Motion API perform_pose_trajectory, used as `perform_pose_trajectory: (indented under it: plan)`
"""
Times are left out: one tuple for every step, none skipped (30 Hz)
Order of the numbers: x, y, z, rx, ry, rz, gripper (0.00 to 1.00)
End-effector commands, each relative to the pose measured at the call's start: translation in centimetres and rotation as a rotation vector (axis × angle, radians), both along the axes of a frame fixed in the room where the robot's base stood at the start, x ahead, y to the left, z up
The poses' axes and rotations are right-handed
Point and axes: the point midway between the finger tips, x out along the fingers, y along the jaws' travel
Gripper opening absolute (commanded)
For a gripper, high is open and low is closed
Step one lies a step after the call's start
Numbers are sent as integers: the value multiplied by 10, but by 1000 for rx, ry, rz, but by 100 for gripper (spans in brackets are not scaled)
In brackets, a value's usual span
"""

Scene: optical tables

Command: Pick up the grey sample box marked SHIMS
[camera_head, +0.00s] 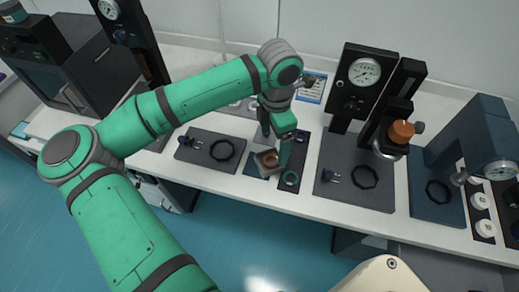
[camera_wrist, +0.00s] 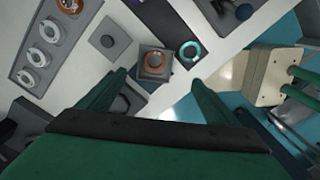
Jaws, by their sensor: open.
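A small grey open box (camera_head: 264,171) stands near the front edge of the white table, with an orange ring inside. It looks like the sample box, but no marking is readable. It also shows in the wrist view (camera_wrist: 154,76), in line with the gap between my fingers. My gripper (camera_head: 275,146) is open and points down over the box. In the wrist view my gripper (camera_wrist: 160,80) has its fingertips on either side of the box's line. I cannot tell whether they reach down beside it. Nothing is held.
A dark strip right of the box holds a teal ring (camera_head: 291,178). A grey plate (camera_head: 190,154) with a black ring lies to the left, a larger plate (camera_head: 375,197) to the right. A gauge stand (camera_head: 355,85) rises behind. A white stool-like object (camera_head: 380,277) is on the floor.

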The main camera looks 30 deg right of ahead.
Motion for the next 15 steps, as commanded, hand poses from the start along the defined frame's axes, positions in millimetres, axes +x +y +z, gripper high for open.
perform_pose_trajectory:
  plan:
    - [1,1,0,4,-5,1,84]
    - [2,2,-1,6,-6,1,84]
    - [2,2,-4,8,-8,2,84]
    - [2,2,-7,8,-8,2,84]
    - [2,2,-10,8,-7,2,84]
    - [2,2,-16,8,-6,2,84]
    - [2,2,-21,9,-6,2,84]
    - [2,2,-26,8,-6,2,84]
    - [1,2,-32,8,-5,2,84]
    - [2,2,-36,8,-6,2,84]
    - [2,2,-40,8,-6,2,84]
    - [2,2,-45,8,-6,3,84]
    - [2,2,-48,7,-7,2,84]
    - [2,2,-50,7,-7,2,84]
    - [2,1,-53,7,-7,1,84]
